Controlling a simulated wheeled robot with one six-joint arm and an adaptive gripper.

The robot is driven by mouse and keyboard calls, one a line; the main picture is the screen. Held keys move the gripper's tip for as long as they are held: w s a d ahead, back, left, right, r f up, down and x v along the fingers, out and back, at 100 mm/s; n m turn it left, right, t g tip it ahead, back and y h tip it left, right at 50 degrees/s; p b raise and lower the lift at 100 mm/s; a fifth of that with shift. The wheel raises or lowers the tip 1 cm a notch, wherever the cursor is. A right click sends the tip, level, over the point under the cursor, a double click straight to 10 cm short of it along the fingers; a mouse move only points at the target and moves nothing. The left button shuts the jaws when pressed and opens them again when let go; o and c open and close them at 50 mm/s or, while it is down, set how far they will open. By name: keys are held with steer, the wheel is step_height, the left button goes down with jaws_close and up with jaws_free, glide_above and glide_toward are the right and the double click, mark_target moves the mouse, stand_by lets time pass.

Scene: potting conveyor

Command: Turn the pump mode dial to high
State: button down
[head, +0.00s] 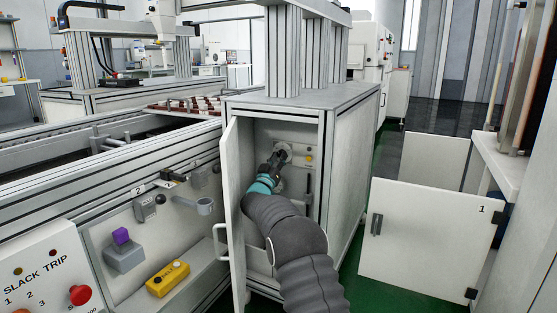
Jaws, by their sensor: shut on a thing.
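The pump mode dial (287,149) is on the back panel inside the open cabinet (352,150), in the middle of the head view. Only its pale round edge shows; my gripper covers most of it. My gripper (279,159), dark with a teal collar behind it, reaches in through the doorway and is shut on the dial. The dial's pointer and markings are hidden or too small to read, so its setting cannot be told.
The cabinet's white door (233,215) stands open close to the left of my arm. A yellow knob (309,158) and a dark vertical handle (308,188) are right of the dial. A door marked 1 (425,240) stands at the right, with green floor between.

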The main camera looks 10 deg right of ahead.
steer(key=c, duration=0.9)
jaws_free()
step_height(320, 180, up, 10)
